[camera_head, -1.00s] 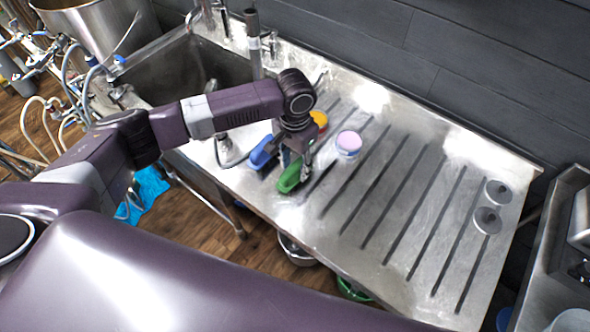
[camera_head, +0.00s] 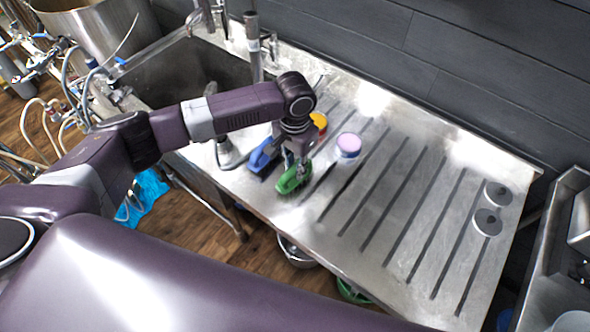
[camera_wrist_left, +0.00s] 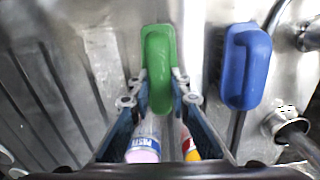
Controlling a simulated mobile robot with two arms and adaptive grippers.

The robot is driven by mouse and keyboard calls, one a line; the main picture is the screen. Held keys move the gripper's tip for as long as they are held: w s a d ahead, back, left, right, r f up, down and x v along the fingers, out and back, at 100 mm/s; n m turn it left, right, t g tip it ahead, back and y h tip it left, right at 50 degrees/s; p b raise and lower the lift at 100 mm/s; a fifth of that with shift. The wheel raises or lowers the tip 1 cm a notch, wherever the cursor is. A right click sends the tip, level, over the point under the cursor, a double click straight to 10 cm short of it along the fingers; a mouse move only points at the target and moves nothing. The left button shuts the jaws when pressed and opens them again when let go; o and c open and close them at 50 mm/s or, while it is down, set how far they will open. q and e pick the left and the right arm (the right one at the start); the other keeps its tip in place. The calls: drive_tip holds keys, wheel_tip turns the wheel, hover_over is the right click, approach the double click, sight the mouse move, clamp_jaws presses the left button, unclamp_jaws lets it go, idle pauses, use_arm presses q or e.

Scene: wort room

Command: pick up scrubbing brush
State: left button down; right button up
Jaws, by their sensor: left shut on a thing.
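A green scrubbing brush (camera_head: 292,180) is at the front of the steel drainboard, under my left gripper (camera_head: 298,164). In the left wrist view the green brush (camera_wrist_left: 158,66) lies between the two fingertips of my left gripper (camera_wrist_left: 159,90), which is shut on it. I cannot tell whether the brush is touching the drainboard. A second scrubbing brush, blue (camera_head: 262,156), lies just left of the gripper; it also shows in the left wrist view (camera_wrist_left: 246,66), apart from the fingers. My right gripper is not in view.
A pink-lidded tub (camera_head: 349,144) and an orange-lidded tub (camera_head: 319,121) stand close behind the gripper. A sink basin (camera_head: 180,75) is at the left. Two grey discs (camera_head: 488,221) lie at the right. The ridged middle of the drainboard (camera_head: 400,200) is clear.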

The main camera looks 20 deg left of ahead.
sight(295, 166)
use_arm(q)
wheel_tip(295, 166, up, 20)
drive_tip(key=b, duration=0.3)
